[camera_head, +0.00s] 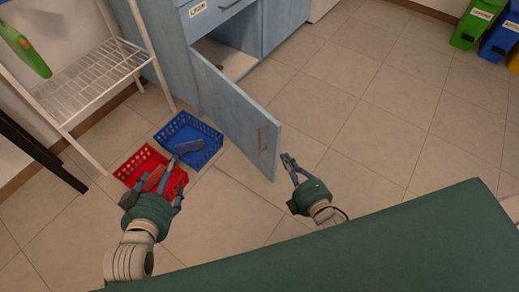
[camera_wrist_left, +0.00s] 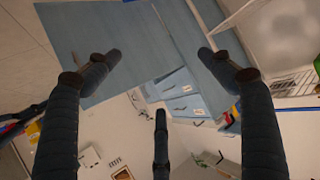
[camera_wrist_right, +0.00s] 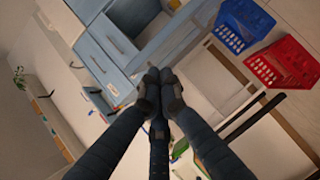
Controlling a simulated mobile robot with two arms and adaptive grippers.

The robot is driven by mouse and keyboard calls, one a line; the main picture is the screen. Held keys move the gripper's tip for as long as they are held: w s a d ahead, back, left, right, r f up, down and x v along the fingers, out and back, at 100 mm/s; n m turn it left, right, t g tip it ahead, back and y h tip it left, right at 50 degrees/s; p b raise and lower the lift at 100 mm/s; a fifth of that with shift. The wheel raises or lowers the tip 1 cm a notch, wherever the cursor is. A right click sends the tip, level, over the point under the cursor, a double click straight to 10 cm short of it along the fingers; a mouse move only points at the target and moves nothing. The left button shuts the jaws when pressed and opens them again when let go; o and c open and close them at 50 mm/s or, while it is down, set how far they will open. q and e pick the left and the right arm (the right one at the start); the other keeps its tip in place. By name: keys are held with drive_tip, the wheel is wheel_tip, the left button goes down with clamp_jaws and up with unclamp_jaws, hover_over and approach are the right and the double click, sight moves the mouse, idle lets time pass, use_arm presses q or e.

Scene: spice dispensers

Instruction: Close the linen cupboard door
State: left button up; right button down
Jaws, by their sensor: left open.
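The light-blue cupboard door (camera_head: 232,108) stands wide open, swung out from the cupboard with the "LINEN" label (camera_head: 198,9). Its bar handle (camera_head: 263,138) is near the free edge. My right gripper (camera_head: 287,160) is just right of that edge, apart from it as far as I can tell. In the right wrist view its fingertips (camera_wrist_right: 158,78) are together with nothing visible between them. My left gripper (camera_head: 165,180) is open and empty above the red basket, left of the door. In the left wrist view, the blue door (camera_wrist_left: 105,45) lies beyond the spread fingers (camera_wrist_left: 158,58).
A blue basket (camera_head: 207,153) and a red basket (camera_head: 128,172) sit on the floor left of the door. A white wire rack (camera_head: 85,85) stands at the left. Coloured bins (camera_head: 474,22) are far right. The tiled floor (camera_head: 380,110) right of the door is clear.

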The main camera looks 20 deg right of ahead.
use_arm(q)
wheel_tip(320, 180, up, 18)
drive_tip(key=t+h+b, duration=0.2)
drive_tip(key=t+b, duration=0.4)
drive_tip(key=t, duration=0.1)
drive_tip(key=shift+d+f+t, duration=0.25)
drive_tip(key=shift+d+t, duration=0.1)
drive_tip(key=shift+t, duration=0.05)
use_arm(e)
drive_tip(key=w+a+r+n+t, duration=0.1)
drive_tip(key=w, duration=0.4)
drive_tip(key=w+a+r+n+t+y, duration=0.1)
drive_tip(key=w+a+r+n, duration=0.1)
drive_tip(key=w, duration=0.4)
drive_tip(key=shift+w+a+r+n, duration=0.15)
drive_tip(key=shift+a+r+n, duration=0.15)
drive_tip(key=shift+d, duration=0.1)
